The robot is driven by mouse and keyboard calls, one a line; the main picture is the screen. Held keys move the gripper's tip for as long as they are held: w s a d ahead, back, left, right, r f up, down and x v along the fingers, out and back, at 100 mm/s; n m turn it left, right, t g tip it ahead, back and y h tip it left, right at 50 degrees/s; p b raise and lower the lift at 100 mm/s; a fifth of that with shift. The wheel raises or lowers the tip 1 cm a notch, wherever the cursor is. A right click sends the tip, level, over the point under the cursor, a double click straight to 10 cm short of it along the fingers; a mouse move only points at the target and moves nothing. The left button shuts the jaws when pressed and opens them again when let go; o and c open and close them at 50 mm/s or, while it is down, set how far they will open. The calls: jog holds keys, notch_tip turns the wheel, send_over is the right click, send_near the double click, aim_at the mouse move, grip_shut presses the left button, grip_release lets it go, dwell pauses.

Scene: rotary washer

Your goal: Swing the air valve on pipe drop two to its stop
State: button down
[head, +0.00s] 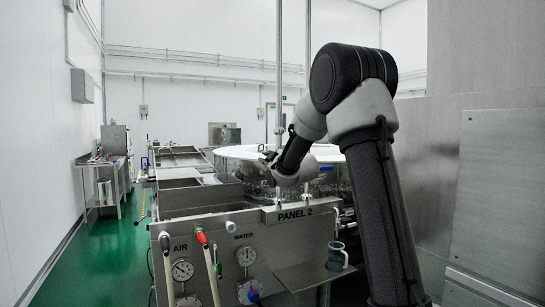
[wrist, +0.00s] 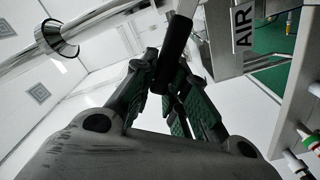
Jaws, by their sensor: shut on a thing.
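In the wrist view, my gripper (wrist: 163,78) is shut on the black handle of the air valve (wrist: 175,48). The handle passes between the green-padded fingers, and its far end joins a pale metal lever. A plate marked AIR (wrist: 243,25) is beside it. In the head view, my gripper (head: 269,154) is small and dark, by two upright pipes (head: 279,60) (head: 308,60) behind the panel. My forearm covers part of this area, and the valve is too small to make out there. No number for the pipe drop is legible.
The PANEL 2 sign (head: 295,213) tops a steel cabinet with an air gauge (head: 182,270) and a water gauge (head: 246,257). A mug (head: 337,257) stands on a side shelf. A round washer drum (head: 240,152) is behind. Green floor (head: 110,250) is clear at left.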

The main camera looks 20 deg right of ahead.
jog(key=shift+a+f+n, duration=0.3)
jog(key=shift+f+n, duration=0.65)
jog(key=shift+n, duration=0.3)
jog(key=shift+a+f+n, duration=0.3)
jog(key=shift+f+n, duration=0.65)
jog(key=shift+n, duration=0.25)
jog(key=shift+a+f+n, duration=0.3)
jog(key=shift+f+n, duration=0.65)
jog(key=shift+n, duration=0.3)
jog(key=c, duration=1.5)
grip_release()
jog(key=shift+f, duration=0.1)
jog(key=shift+o, duration=0.6)
jog(key=shift+s, duration=0.1)
jog(key=s, duration=1.2)
jog(key=shift+d, duration=0.2)
